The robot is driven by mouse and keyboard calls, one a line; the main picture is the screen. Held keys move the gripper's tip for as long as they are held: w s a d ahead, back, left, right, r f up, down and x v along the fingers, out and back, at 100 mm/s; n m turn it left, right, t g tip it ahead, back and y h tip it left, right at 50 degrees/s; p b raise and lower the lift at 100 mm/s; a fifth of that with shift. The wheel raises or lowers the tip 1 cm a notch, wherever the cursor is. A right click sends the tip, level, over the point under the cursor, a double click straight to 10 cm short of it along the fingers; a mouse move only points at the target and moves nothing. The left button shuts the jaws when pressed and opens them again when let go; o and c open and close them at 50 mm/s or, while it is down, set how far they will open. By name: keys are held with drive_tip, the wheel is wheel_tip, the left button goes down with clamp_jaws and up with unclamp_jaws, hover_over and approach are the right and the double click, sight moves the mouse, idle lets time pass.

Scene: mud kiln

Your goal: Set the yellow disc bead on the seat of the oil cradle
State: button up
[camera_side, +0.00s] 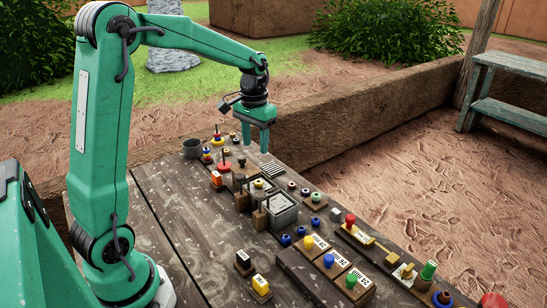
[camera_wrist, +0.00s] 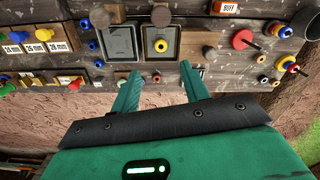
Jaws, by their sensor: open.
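My gripper (camera_side: 259,148) is open and empty, pointing down above the far part of the table. In the wrist view its two fingers (camera_wrist: 160,88) are spread with nothing between them. A yellow ring-shaped bead (camera_wrist: 161,45) lies in a small square dark tray (camera_wrist: 175,32), ahead of the fingers; it also shows in the side view (camera_side: 259,183). Beside that tray is a grey metal tray (camera_side: 283,216), empty, also in the wrist view (camera_wrist: 118,43). Wooden posts (camera_side: 260,219) stand by these trays. I cannot tell for sure which fixture is the oil cradle.
A red disc on a spindle (camera_wrist: 242,39) and stacked coloured discs (camera_wrist: 287,66) stand to the right in the wrist view. Several small beads line the table edge. Labelled blocks with coloured knobs (camera_side: 331,262) are at the near side. The left tabletop (camera_side: 170,210) is mostly clear.

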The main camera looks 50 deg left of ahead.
drive_tip(key=s+d+r+m+t, duration=0.1)
drive_tip(key=s+d+r+t, duration=0.1)
drive_tip(key=s+d, duration=0.4)
drive_tip(key=s+d+r+m+t, duration=0.1)
drive_tip(key=s+d+r+t, duration=0.2)
drive_tip(key=s, duration=0.9)
drive_tip(key=d+r, duration=0.1)
drive_tip(key=d, duration=0.2)
drive_tip(key=shift+s+d+r+m+t, duration=0.2)
drive_tip(key=shift+d+m+t, duration=0.1)
drive_tip(key=shift+d, duration=0.1)
